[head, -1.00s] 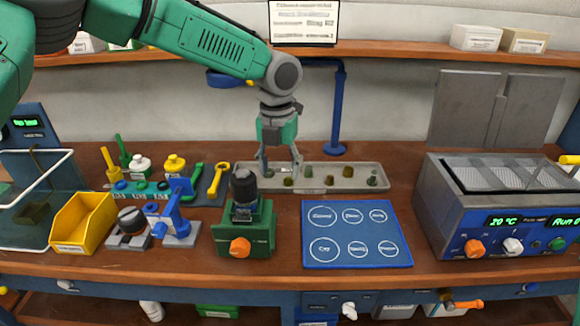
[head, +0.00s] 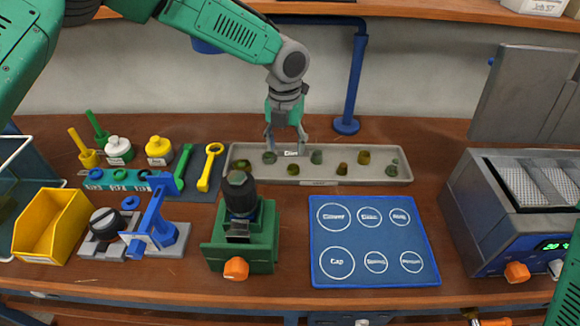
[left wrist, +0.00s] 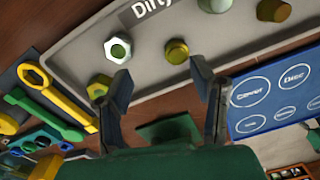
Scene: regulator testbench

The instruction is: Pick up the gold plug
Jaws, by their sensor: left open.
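Several small gold and grey-green pieces lie in a long grey tray (head: 330,181). A short gold hex-topped piece (left wrist: 177,50) lies just beyond my fingers in the left wrist view; it also shows in the head view (head: 293,169). A gold piece (left wrist: 98,87) lies by the left finger, and a pale hex nut (left wrist: 117,50) is near it. Another gold piece (head: 364,157) lies farther right. I cannot tell which is the gold plug. My left gripper (head: 287,145) is open and empty, pointing down over the tray's left half.
A blue labelled mat (head: 372,272) lies in front of the tray. A green fixture (head: 245,240) with a dark knob stands close in front. Wrenches (head: 209,168) lie left of the tray, and a blue post (head: 354,85) stands behind it. A grey machine (head: 490,230) is right.

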